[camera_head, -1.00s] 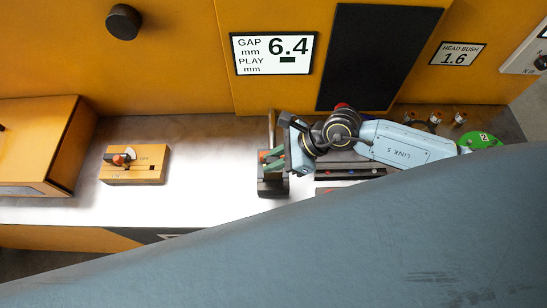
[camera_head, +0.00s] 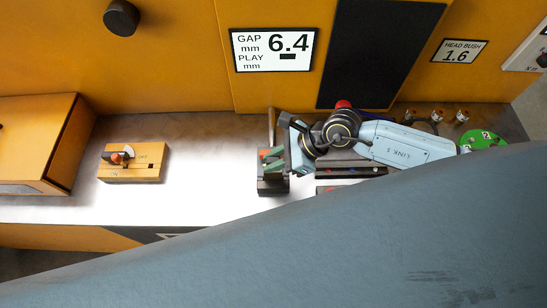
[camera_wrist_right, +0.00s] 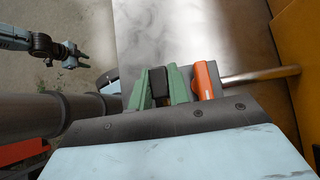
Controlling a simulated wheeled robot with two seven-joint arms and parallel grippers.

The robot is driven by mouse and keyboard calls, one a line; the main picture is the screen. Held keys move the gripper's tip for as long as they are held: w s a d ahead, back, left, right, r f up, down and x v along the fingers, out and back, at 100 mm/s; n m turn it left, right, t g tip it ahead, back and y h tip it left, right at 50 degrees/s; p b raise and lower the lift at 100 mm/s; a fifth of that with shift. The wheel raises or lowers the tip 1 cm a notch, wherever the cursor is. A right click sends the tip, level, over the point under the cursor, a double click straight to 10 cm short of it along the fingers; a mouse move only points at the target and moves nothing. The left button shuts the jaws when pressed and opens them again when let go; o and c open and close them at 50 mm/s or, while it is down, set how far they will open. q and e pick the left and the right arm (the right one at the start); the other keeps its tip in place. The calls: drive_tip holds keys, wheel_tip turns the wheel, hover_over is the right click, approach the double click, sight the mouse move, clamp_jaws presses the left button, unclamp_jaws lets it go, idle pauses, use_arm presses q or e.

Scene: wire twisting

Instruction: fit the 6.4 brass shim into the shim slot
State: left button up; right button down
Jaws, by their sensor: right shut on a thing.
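My right gripper (camera_head: 271,161) is at the dark block (camera_head: 272,187) on the bench, its green fingers low over it. In the right wrist view its fingers (camera_wrist_right: 160,86) are shut on a dark piece (camera_wrist_right: 159,84); I cannot tell whether this is the brass shim. An orange-red piece (camera_wrist_right: 207,80) stands right beside the right-hand finger. I cannot make out the shim slot, and no brass-coloured shim shows clearly. My left gripper (camera_wrist_right: 80,57) shows small at the upper left of the right wrist view, well away; its jaws are too small to read.
A steel rod (camera_wrist_right: 262,76) stands close beside the fingers. A dark rack (camera_head: 350,171) and a green disc (camera_head: 484,141) are at right. The gap sign (camera_head: 274,50) reads 6.4.

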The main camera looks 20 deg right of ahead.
drive_tip(key=shift+f+b, duration=1.55)
drive_tip(key=shift+f, duration=0.4)
drive_tip(key=c, duration=1.3)
unclamp_jaws()
drive_tip(key=shift+o, duration=0.2)
drive_tip(key=v, duration=1.3)
drive_tip(key=shift+r+b, duration=0.2)
drive_tip(key=shift+b, duration=0.15)
drive_tip(key=shift+s+d, duration=0.1)
drive_tip(key=shift+d, duration=0.05)
